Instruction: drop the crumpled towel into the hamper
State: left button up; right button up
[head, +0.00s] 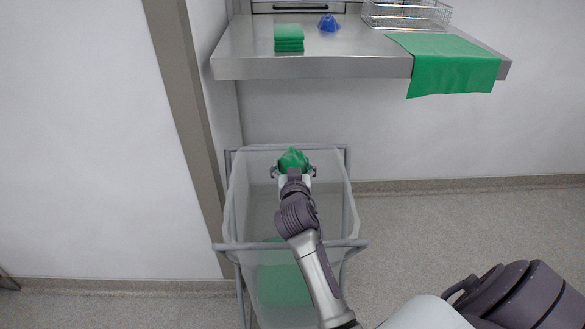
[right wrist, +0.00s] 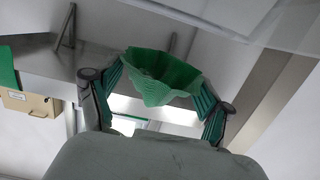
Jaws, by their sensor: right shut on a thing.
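The crumpled green towel (head: 293,160) is in my right gripper (head: 293,172), over the open top of the hamper. It also shows in the right wrist view (right wrist: 160,78), between the two fingers, which are shut on it. The hamper (head: 240,200) is a pale translucent bag on a grey frame, standing on the floor below the counter. A green cloth shape (head: 283,285) shows low in the hamper, through its front wall. My left gripper is not in view.
A steel counter (head: 350,62) stands behind the hamper. On it are folded green towels (head: 289,38), a crumpled blue cloth (head: 328,23), a wire basket (head: 408,14) and a green towel (head: 450,65) hanging over the front edge. The floor right of the hamper is clear.

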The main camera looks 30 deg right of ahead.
aim_at(292, 160)
notch_tip(292, 160, down, 6)
jog(key=b, duration=0.5)
jog(key=o, duration=1.1)
jog(key=shift+a, duration=0.1)
jog(key=shift+r, duration=0.15)
notch_tip(292, 160, up, 10)
jog(key=shift+f, duration=0.1)
jog(key=shift+f, duration=0.1)
